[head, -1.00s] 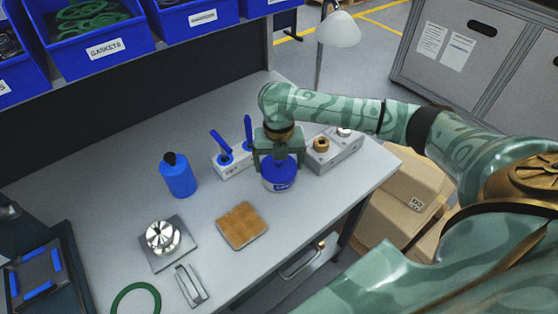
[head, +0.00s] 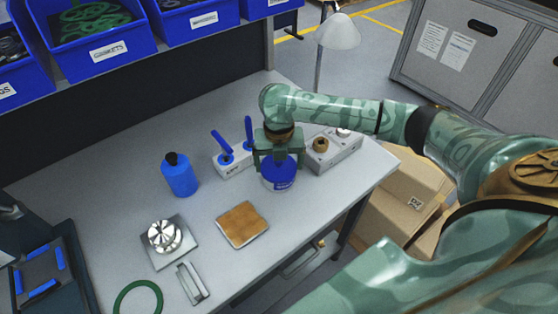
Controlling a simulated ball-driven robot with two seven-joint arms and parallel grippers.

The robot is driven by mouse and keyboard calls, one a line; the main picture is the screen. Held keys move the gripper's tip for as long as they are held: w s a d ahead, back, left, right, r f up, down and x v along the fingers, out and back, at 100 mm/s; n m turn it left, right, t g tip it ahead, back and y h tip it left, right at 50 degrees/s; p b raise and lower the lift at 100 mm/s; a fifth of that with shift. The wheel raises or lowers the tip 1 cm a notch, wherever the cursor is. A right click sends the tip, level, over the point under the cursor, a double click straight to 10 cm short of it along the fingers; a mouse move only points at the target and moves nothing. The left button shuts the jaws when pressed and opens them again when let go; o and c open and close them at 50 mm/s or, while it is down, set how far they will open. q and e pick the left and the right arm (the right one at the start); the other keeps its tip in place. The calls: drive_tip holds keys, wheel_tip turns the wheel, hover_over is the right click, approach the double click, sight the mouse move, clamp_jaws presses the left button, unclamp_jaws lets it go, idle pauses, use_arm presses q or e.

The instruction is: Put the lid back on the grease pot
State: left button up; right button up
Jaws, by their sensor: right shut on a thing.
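The grease pot (head: 279,183) is a blue and white pot with a label, standing on the bench right of centre. My right gripper (head: 279,160) is directly above it, pointing down, shut on the blue lid (head: 274,163) at the pot's top. The lid is at the pot's mouth; the gripper hides part of it, and I cannot tell whether it is fully seated. My left gripper is not in view.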

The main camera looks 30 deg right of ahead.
drive_tip(key=shift+f+p, duration=0.1)
drive_tip(key=shift+p, duration=0.75)
idle(0.7)
idle(0.4)
drive_tip(key=o, duration=0.7)
drive_tip(key=shift+o, duration=0.2)
wheel_tip(320, 180, up, 7)
drive_tip(key=p, duration=0.8)
drive_tip(key=shift+c, duration=0.7)
clamp_jaws()
